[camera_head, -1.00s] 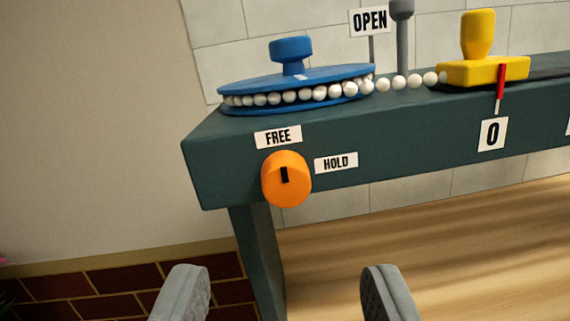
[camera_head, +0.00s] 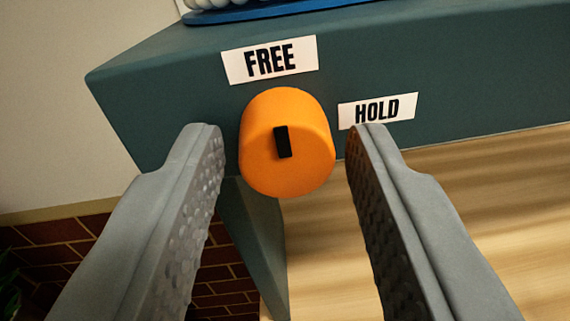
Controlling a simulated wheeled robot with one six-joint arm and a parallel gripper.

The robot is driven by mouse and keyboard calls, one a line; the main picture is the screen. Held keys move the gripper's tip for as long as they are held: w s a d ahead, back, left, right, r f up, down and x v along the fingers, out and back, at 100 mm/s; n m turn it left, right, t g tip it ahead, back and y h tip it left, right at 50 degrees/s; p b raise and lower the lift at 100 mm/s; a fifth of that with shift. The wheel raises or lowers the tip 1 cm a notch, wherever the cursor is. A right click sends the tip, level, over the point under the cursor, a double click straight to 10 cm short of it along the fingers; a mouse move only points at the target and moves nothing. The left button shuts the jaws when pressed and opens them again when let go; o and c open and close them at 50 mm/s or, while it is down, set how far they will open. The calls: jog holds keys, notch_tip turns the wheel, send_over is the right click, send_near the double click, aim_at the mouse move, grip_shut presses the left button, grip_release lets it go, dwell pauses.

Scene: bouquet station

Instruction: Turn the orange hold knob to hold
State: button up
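The orange hold knob (camera_head: 300,165) sits on the front face of the dark teal bench (camera_head: 180,95). Its black pointer mark is close to upright, its top toward the FREE label (camera_head: 270,60) above. The HOLD label (camera_head: 378,110) is to the knob's upper right. My gripper (camera_head: 285,140) is open, with one grey finger on each side of the knob. Gaps show between both fingers and the knob, and the right fingertip overlaps the lower edge of the HOLD label in the picture.
The blue wheel's edge with white beads (camera_head: 240,5) shows at the top, on the bench. A bench leg (camera_head: 258,235) runs down below the knob. Brick flooring or wall (camera_head: 60,235) is at the lower left, and a wooden surface (camera_head: 490,190) is at the right.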

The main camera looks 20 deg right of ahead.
jog(key=c, duration=0.6)
jog(key=m, duration=1.1)
jog(key=shift+m+y, duration=0.3)
jog(key=shift+y, duration=0.1)
jog(key=m, duration=0.5)
jog(key=shift+d+y, duration=0.1)
jog(key=shift+y, duration=0.2)
jog(key=shift+m, duration=0.4)
jog(key=o, duration=0.9)
